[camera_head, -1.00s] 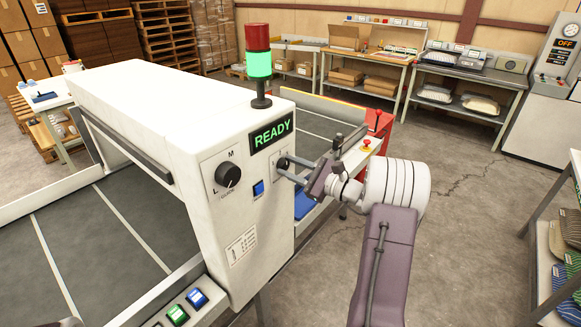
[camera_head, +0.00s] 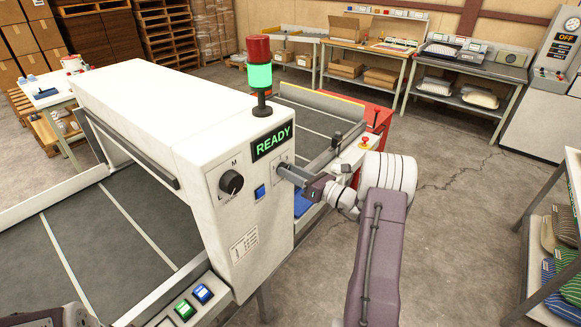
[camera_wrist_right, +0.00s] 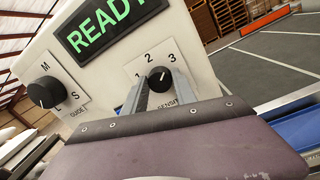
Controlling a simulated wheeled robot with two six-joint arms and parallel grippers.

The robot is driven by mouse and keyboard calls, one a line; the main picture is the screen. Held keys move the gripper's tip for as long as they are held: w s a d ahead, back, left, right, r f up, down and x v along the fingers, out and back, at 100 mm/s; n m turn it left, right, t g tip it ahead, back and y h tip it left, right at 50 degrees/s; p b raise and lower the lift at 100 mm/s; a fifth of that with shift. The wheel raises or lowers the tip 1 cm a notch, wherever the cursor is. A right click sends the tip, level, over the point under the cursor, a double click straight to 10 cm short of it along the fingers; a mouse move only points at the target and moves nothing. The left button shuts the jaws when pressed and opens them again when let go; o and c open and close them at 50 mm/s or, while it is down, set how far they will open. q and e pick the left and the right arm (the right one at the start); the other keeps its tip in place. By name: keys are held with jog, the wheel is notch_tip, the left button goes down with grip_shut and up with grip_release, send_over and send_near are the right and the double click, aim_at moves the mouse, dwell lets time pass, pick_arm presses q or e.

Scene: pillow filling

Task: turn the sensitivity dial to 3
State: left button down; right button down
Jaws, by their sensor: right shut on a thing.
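The sensitivity dial (camera_wrist_right: 159,79) is a small black knob on a white plate with the marks 1, 2 and 3 around it, on the white machine's front panel. Its pointer mark is too small to read surely. My right gripper (camera_head: 281,170) reaches the panel from the right and hides the dial in the head view. In the right wrist view, its two grey fingers stand on either side of the dial, shut on it. My left gripper is not in view; only a bit of my left arm shows at the bottom left corner.
The larger black guide dial (camera_head: 231,182), marked with M, L and S, is left of the gripper. A blue button (camera_head: 260,192) lies between them. The lit READY display (camera_head: 272,142) is just above. A red and green signal lamp (camera_head: 260,75) tops the machine.

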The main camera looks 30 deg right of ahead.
jog(key=shift+r+m+p, duration=0.15)
jog(key=shift+m+p, duration=0.35)
jog(key=shift+m, duration=0.4)
jog(key=c, duration=1)
grip_release()
jog(key=b+v, duration=0.1)
jog(key=v, duration=0.8)
